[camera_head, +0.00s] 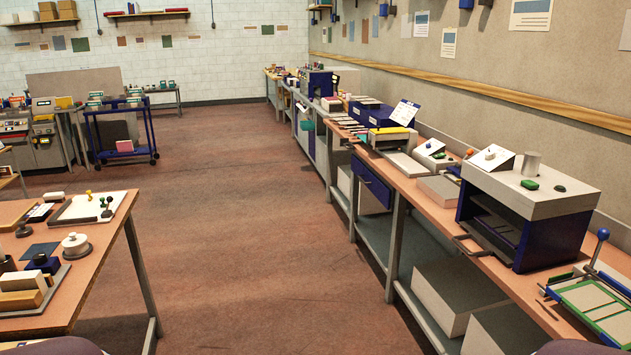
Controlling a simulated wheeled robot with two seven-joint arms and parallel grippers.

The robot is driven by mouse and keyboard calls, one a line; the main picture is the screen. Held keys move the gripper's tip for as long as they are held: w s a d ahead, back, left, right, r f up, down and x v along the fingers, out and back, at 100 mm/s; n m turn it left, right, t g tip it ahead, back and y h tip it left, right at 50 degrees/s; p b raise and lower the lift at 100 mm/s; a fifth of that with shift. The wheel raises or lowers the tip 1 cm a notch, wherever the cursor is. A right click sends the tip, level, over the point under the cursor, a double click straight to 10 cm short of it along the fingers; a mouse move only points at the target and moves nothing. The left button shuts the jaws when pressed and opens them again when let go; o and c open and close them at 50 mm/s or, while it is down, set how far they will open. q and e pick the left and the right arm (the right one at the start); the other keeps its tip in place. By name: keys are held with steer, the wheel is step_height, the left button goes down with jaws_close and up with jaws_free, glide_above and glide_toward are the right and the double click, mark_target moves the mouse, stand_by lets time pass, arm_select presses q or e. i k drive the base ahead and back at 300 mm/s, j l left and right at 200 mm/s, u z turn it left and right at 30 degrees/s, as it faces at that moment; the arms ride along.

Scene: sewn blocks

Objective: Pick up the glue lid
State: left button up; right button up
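A white round lid-like piece with a knob (74,238) sits on a low, wide round pot on the left table. It may be the glue lid, but the view is too small to be sure. The lower part of the pot (76,251) has a dark base edge. Neither of my grippers shows. Only dark rounded parts, likely of my own arms, show at the bottom left and bottom right edges.
The left wooden table (113,222) holds a white tray (77,213), a dark blue block (43,264) and stacked blocks (22,284). The right bench carries a blue-and-grey box machine (555,236) and a green-framed board (597,310). The brown floor (250,230) between them is clear.

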mark_target(379, 130)
steer(key=i+j, duration=0.15)
steer(key=i, duration=0.6)
steer(key=i+j, duration=0.1)
steer(key=i, duration=0.65)
steer(key=i+j, duration=0.15)
steer(key=i, duration=0.55)
steer(key=i+j, duration=0.15)
steer(key=i, duration=0.6)
steer(key=i+l+z, duration=0.15)
steer(key=i+z, duration=0.65)
steer(key=i, duration=0.25)
steer(key=i+j+z, duration=0.25)
steer(key=i+z, duration=0.2)
steer(key=i+j+z, duration=0.4)
steer(key=i, duration=0.15)
